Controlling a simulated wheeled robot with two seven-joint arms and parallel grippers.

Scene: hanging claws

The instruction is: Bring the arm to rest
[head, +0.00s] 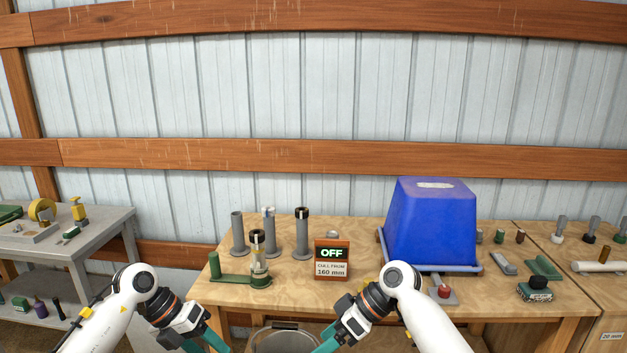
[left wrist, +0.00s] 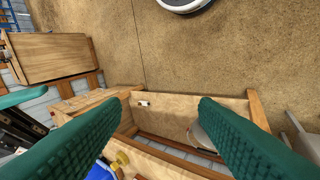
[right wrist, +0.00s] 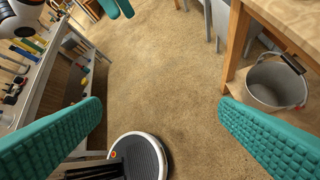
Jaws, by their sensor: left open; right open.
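Both of my arms reach in from the bottom of the head view. My left gripper (head: 217,342) hangs low in front of the wooden workbench. In the left wrist view its two green ribbed fingers (left wrist: 160,103) are wide apart with nothing between them. My right gripper (head: 330,343) also points down, in front of the bench and near a metal bucket (head: 284,341). In the right wrist view its fingers (right wrist: 160,103) are spread and empty, with floor between them. The fingertips are partly cut off at the bottom of the head view.
The workbench (head: 205,293) carries grey posts (head: 302,234), a green-based fixture (head: 232,279), an OFF sign (head: 332,260) and a large blue bin (head: 432,225). A grey table (head: 98,232) stands left. In the right wrist view the bucket (right wrist: 278,86) sits beside the bench leg; open floor (right wrist: 165,85) lies below.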

